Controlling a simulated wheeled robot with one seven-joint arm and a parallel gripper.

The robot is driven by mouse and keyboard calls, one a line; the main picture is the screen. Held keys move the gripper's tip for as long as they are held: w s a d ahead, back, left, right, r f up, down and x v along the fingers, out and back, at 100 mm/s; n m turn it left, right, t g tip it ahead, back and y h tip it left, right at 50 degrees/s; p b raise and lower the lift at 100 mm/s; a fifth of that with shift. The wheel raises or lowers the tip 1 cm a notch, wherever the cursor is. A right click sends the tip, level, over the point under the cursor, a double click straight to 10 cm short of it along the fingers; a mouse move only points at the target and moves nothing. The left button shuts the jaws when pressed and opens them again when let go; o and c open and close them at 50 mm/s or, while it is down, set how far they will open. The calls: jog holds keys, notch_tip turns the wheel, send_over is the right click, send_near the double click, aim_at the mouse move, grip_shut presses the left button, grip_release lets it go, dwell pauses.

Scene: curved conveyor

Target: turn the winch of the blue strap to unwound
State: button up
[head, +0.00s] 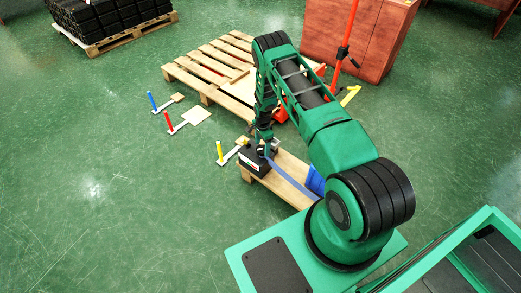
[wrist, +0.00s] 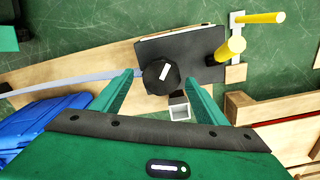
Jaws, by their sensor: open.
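A dark round winch knob (wrist: 157,84) with a white mark on its top sits on a black box (wrist: 195,55) in the wrist view. My gripper (wrist: 159,77) is open, with one green finger on each side of the knob; I cannot tell whether they touch it. In the head view my gripper (head: 264,143) is above the black box (head: 252,162), and the arm hides the knob. The blue strap (head: 291,183) runs from the box along a wooden pallet. It looks grey-blue in the wrist view (wrist: 62,82), flat and running left from the knob.
A yellow post (head: 219,152) stands close beside the box. Red (head: 169,121) and blue (head: 152,101) posts stand farther left. A blue object (head: 315,180) lies near my base. A larger wooden pallet (head: 205,66) is behind. The green floor at left is clear.

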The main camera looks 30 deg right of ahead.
jog(key=shift+f, duration=0.9)
